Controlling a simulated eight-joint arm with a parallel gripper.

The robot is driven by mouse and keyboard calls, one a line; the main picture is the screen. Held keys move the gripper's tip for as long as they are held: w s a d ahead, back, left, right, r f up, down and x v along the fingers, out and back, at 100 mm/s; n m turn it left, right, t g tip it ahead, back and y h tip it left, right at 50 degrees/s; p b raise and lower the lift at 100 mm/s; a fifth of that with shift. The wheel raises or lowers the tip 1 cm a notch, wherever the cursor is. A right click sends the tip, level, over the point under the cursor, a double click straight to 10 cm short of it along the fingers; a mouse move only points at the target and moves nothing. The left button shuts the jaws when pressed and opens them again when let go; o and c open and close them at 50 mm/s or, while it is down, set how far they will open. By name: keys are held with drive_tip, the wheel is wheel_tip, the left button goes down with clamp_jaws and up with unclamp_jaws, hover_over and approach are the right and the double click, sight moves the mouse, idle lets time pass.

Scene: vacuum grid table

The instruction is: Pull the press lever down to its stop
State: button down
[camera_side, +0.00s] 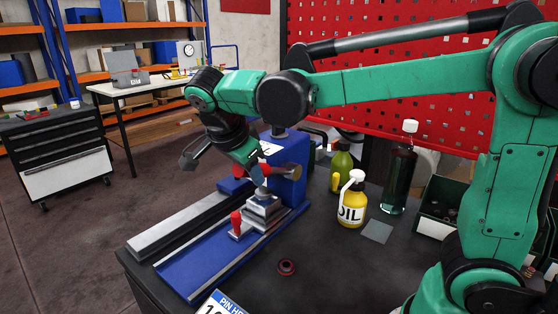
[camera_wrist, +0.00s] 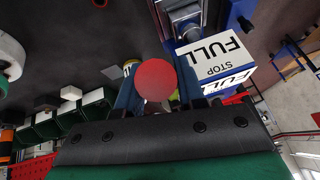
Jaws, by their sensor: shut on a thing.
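The press (camera_side: 290,160) is a blue column on a blue base on the dark bench. In the wrist view, the red ball knob (camera_wrist: 155,79) of the press lever sits between the two blue fingers of my gripper (camera_wrist: 157,97), which is shut on it. In the side view, my gripper (camera_side: 256,174) is low in front of the press column, and the lever is mostly hidden behind it. A white label reading FULL STOP (camera_wrist: 212,62) is right of the knob in the wrist view. Whether the lever touches its stop cannot be told.
A red-handled part (camera_side: 237,223) stands on the blue base (camera_side: 205,270). A small red-and-black ring (camera_side: 286,267) lies on the bare front bench.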

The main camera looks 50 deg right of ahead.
drive_tip(key=shift+a+f+h, duration=0.3)
drive_tip(key=shift+f+h, duration=0.45)
drive_tip(key=shift+f, duration=0.2)
drive_tip(key=shift+a+f+h, duration=0.25)
drive_tip(key=shift+f+h, duration=0.5)
drive_tip(key=shift+f, duration=0.2)
drive_tip(key=c, duration=0.5)
unclamp_jaws()
drive_tip(key=shift+c, duration=0.2)
drive_tip(key=shift+v, duration=2.8)
